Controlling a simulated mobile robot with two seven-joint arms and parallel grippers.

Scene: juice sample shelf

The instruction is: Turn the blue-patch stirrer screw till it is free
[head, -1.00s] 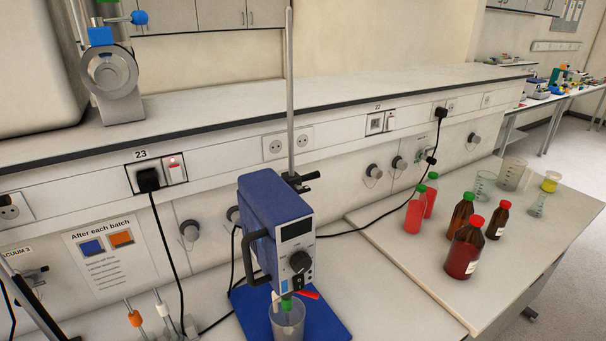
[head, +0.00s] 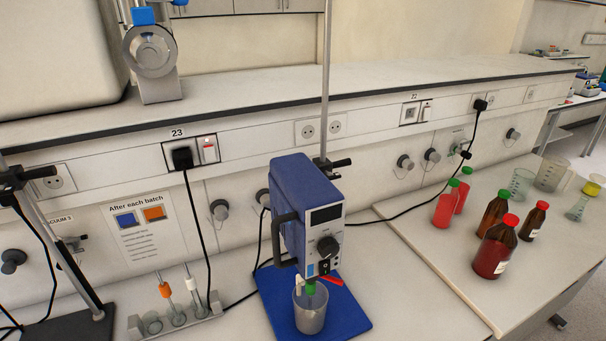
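A blue overhead stirrer (head: 296,195) with a dark knob (head: 328,247) on its front is held on an upright rod (head: 326,90) above a blue base plate (head: 352,313). A black clamp with a screw (head: 338,164) joins it to the rod. A green piece (head: 310,287) hangs under the stirrer, over a grey cup (head: 309,315). A small red part (head: 331,281) shows behind it. Neither of my grippers is in view.
A rack (head: 200,309) with orange- and white-collared shafts stands left of the stirrer. A wall sign (head: 142,225) shows blue and orange patches. A dark stand (head: 75,325) is at far left. Red-filled bottles (head: 494,248) and beakers stand on the right bench. A power cable runs behind the stirrer.

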